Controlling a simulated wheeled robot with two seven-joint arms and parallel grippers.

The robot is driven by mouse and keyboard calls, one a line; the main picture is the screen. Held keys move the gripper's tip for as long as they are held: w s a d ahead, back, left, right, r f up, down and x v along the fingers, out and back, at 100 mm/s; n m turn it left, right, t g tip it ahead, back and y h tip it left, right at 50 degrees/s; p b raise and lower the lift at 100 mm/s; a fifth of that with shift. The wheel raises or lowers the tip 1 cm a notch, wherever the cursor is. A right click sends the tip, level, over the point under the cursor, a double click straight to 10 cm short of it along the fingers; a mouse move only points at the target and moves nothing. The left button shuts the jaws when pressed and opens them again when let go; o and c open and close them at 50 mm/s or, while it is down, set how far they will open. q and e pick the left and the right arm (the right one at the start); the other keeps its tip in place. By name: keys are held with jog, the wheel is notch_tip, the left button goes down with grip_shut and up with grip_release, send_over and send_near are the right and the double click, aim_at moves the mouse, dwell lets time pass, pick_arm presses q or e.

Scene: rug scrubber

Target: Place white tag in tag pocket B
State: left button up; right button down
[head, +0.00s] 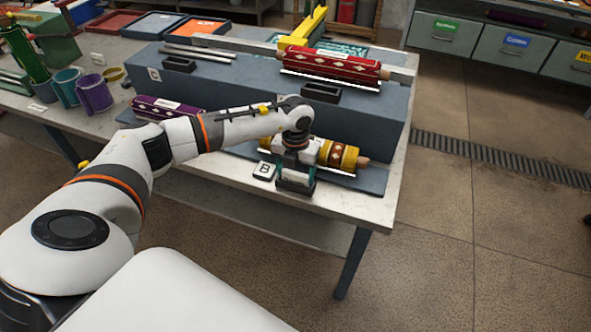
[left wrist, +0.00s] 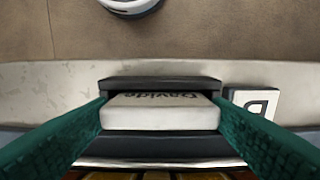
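The white tag (left wrist: 160,113), printed "Davide", lies between the green fingers of my left gripper (left wrist: 160,100) in the left wrist view. The fingers appear to touch both its side edges. Pocket B (left wrist: 160,82) is the dark holder around or just below the tag; its dark walls show behind and in front. How deep the tag sits cannot be told. The B label (left wrist: 252,101) is right of it there. In the head view my left gripper (head: 296,187) is over the pocket, right of the B label (head: 264,171), hiding the tag. My right gripper is out of view.
A yellow roll (head: 338,155) lies just behind my left gripper. A purple roll (head: 168,108) is to the left. A red roll (head: 330,64) lies on the grey raised step (head: 235,85). Dark holders (head: 321,91) stand on the step. The floor in front is clear.

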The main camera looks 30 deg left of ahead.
aim_at(296, 173)
pick_arm(q)
jog(key=o, duration=0.3)
jog(key=shift+o, duration=0.2)
jog(key=shift+r, duration=0.1)
notch_tip(296, 173, up, 12)
jog(key=b, duration=0.2)
jog(key=shift+b, duration=0.4)
